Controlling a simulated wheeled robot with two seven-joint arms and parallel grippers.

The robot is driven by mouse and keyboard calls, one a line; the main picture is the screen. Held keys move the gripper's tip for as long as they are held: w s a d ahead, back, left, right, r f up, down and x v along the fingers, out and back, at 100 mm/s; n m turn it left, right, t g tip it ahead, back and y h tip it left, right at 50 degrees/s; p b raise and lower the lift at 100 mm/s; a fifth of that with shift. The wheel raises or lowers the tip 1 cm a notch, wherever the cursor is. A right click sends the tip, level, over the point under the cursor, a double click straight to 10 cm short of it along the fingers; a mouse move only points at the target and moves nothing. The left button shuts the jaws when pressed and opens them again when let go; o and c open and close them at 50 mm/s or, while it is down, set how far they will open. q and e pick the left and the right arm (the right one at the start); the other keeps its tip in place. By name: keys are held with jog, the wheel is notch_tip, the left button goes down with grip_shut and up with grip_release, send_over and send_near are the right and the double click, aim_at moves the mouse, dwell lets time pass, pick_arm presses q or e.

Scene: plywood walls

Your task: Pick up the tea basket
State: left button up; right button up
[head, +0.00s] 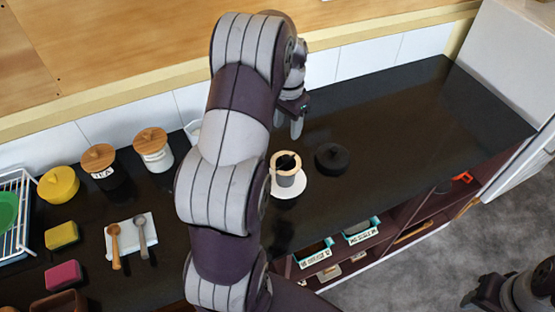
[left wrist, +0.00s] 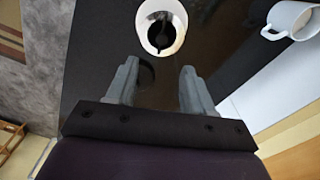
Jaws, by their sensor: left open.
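A small grey vessel with a pale rim (head: 286,178) stands on a white saucer (head: 287,193) on the dark counter. Something black, perhaps the tea basket (head: 286,162), sits in its mouth. In the left wrist view the black piece (left wrist: 160,34) shows inside a white round rim, beyond my fingertips. My left gripper (head: 297,128) is open and empty, above the counter and just behind the vessel. Its two fingers also show in the left wrist view (left wrist: 157,85), apart from the vessel. My right arm shows at the lower right; its gripper's jaws are not clear.
A black round lid (head: 332,158) lies right of the saucer. A white mug (left wrist: 291,19) is partly hidden by my left arm in the head view. Canisters (head: 153,150), sponges (head: 62,235) and spoons stand left. The counter's right part is clear.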

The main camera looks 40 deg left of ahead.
pick_arm(q)
jog(key=p, duration=0.2)
send_over(286, 156)
jog(key=f, duration=0.6)
jog(key=shift+s+d, duration=0.1)
jog(key=shift+d, duration=0.15)
jog(key=f+p, duration=0.3)
jog(key=shift+s+a+f, duration=0.1)
jog(key=shift+a+f, duration=0.15)
jog(key=shift+f, duration=0.05)
notch_tip(286, 156, down, 2)
jog(key=shift+f+p, duration=0.25)
jog(key=shift+p, duration=0.05)
jog(key=shift+w+f, duration=0.1)
jog(key=shift+w, duration=0.1)
grip_shut()
